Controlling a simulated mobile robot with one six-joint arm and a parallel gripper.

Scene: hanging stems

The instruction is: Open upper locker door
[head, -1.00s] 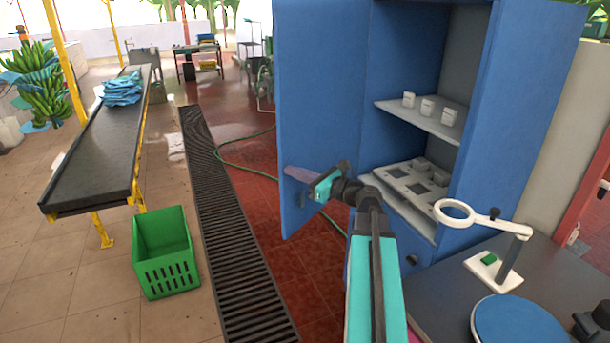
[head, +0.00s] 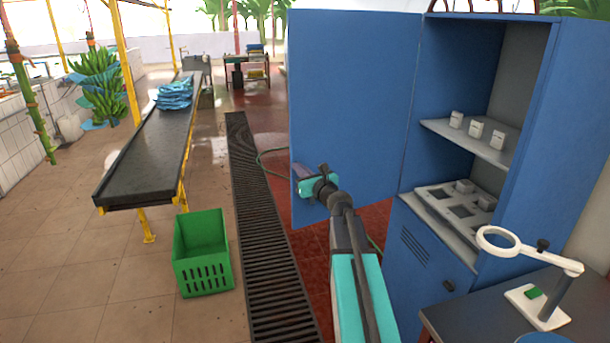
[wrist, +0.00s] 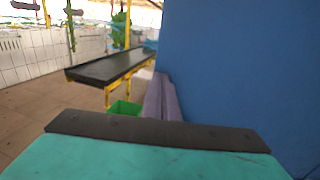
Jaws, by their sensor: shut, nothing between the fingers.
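The blue upper locker door (head: 350,90) stands wide open to the left of the locker (head: 540,140), with its inner face towards the head camera. It fills the right side of the wrist view (wrist: 240,70). My gripper (head: 301,172) is at the lower free-edge side of this door, in front of its inner face. In the wrist view, its two purple-grey fingers (wrist: 160,98) are together and empty, beside the door panel. I cannot tell whether they touch it. The open upper compartment shows a shelf (head: 465,140) with small white blocks and a grey tray (head: 440,205) below.
The lower locker door (head: 430,250) is shut. A bench with a white ring magnifier (head: 540,290) stands at the lower right. A green crate (head: 203,255), a floor grate (head: 265,240) and a black conveyor table (head: 150,155) are on the left.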

